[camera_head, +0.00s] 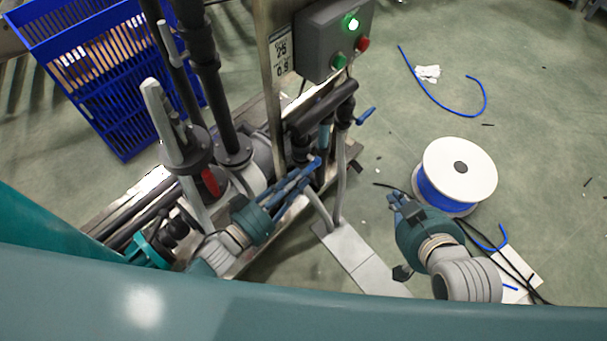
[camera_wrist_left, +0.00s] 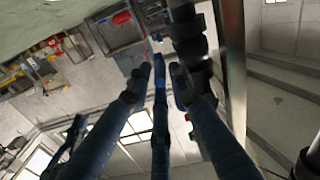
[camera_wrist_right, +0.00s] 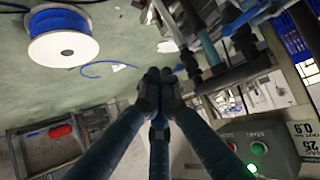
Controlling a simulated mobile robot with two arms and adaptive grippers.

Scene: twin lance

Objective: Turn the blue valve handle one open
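A blue valve handle (camera_head: 366,115) sticks out to the right of the dark pipes in the head view. A second bright blue piece (camera_head: 316,162) shows lower left by the pipes, at the tips of my left gripper; I cannot tell whether it is a handle or a fingertip. My left gripper (camera_head: 300,178) reaches up and right toward the pipes. Its fingers are spread in the left wrist view (camera_wrist_left: 158,80), with no clear hold on anything. My right gripper (camera_head: 394,200) is right of the pipes, beside the spool. Its fingertips are together and empty in the right wrist view (camera_wrist_right: 159,80).
A grey control box (camera_head: 325,45) with a lit green lamp stands above the pipes. A white spool with blue hose (camera_head: 460,170) lies on the floor at the right. Blue crates (camera_head: 100,70) stand at upper left. Open floor lies at upper right.

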